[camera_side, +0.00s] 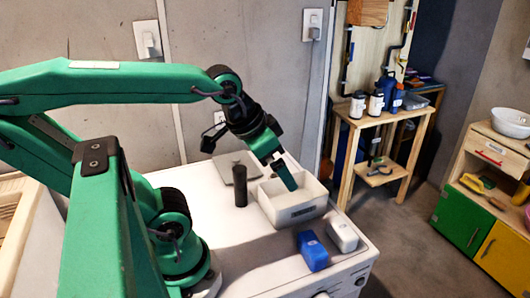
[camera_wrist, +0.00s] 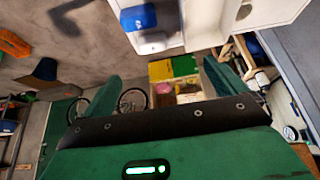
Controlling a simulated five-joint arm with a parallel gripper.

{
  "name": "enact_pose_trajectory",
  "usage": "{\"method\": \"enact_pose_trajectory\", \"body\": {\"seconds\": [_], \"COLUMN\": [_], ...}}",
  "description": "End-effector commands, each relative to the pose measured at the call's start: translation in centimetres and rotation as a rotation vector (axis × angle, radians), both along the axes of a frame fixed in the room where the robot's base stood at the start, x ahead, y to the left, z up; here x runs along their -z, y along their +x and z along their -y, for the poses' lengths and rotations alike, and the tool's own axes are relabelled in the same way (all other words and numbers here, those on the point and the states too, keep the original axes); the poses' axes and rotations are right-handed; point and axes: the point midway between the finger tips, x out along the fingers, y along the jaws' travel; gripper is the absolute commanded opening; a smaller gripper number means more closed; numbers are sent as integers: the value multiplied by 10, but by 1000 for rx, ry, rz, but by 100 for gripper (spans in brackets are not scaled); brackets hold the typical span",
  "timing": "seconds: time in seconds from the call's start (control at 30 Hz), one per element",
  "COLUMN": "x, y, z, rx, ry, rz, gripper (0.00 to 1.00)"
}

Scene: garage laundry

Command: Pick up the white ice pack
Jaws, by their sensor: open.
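A small white block, seemingly the ice pack (camera_side: 342,235), lies on the white machine top near its front right corner. It sits just right of a blue block (camera_side: 312,252). In the wrist view the white block (camera_wrist: 150,44) is shaded and shows near the top, beside the blue block (camera_wrist: 138,17). My gripper (camera_side: 286,177) is over the white bin (camera_side: 290,214), behind and left of the white block, and apart from it. In the wrist view my gripper (camera_wrist: 160,82) has its two green fingers wide apart, with nothing between them.
The white bin stands on the machine top, behind both blocks. A dark upright cylinder (camera_side: 240,186) stands left of the bin, with a grey flat plate (camera_side: 236,164) behind it. A wooden shelf (camera_side: 380,120) with bottles is farther back.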

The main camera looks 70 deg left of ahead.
Motion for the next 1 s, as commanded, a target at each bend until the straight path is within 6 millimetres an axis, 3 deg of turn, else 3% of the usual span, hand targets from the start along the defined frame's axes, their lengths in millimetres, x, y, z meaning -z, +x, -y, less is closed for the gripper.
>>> {"method": "enact_pose_trajectory", "body": {"seconds": [0.47, 0.67, 1.0], "x": [1, 5, 24], "y": [7, 26, 74], "z": [1, 3, 9], "rx": [1, 6, 15], "ry": [0, -3, -3], "rz": [-18, -67, -178], "gripper": [100, 100, 100]}}
